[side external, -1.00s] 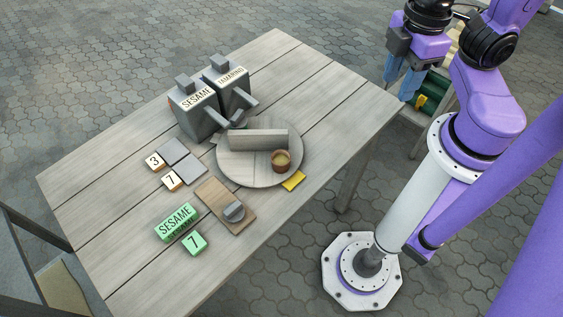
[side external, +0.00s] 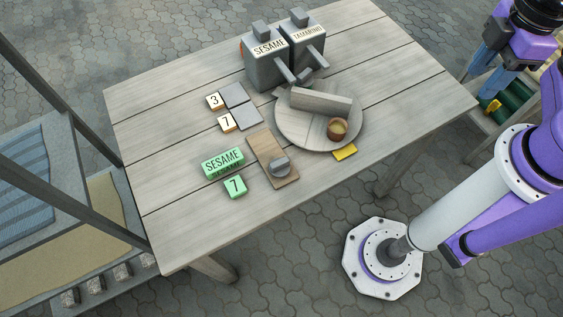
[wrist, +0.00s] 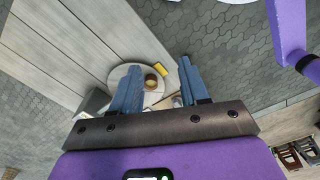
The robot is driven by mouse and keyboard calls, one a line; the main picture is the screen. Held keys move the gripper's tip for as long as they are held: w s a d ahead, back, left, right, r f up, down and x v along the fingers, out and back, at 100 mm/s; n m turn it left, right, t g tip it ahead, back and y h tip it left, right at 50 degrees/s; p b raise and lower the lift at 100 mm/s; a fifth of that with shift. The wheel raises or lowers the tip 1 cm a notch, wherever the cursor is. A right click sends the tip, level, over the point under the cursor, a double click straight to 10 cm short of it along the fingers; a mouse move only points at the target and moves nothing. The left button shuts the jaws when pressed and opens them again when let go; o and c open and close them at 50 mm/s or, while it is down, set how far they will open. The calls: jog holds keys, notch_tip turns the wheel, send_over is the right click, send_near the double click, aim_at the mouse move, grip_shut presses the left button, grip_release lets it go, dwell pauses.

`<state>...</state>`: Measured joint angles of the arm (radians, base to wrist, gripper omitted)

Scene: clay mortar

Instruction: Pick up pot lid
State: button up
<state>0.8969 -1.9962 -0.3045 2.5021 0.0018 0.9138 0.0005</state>
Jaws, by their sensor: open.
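A small grey rounded piece (side external: 279,165) sits on a brown wooden board (side external: 262,146). I cannot tell which piece is the pot lid meant. My gripper (side external: 480,92) is open and empty, near the table's right corner in the side view. In the wrist view its blue fingers are spread apart (wrist: 158,67).
A round board (side external: 300,127) bears a pale block (side external: 321,102) and a small brown cup (side external: 338,128). A yellow piece (side external: 345,152) lies beside it. Green blocks (side external: 223,161) and numbered tiles (side external: 220,100) lie left. The table's left part (side external: 155,115) is clear.

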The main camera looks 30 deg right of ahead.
jog(key=shift+o, duration=0.2)
jog(key=shift+a, duration=0.1)
dwell(0.4)
jog(key=n, duration=0.5)
send_over(280, 162)
notch_tip(280, 162, down, 9)
jog(key=f, duration=1)
jog(key=shift+s+d+f, duration=0.25)
jog(key=shift+d+f, duration=0.05)
jog(key=shift+d, duration=0.1)
jog(key=shift+w+a+f, duration=0.1)
jog(key=shift+a+f, duration=0.05)
jog(key=shift+f, duration=0.85)
jog(key=shift+w+a+f, duration=0.1)
jog(key=shift+a+f, duration=0.05)
jog(key=shift+f, duration=0.8)
jog(key=shift+w+a+f, duration=0.1)
jog(key=shift+a+f, duration=0.05)
jog(key=shift+f, duration=0.85)
grip_shut()
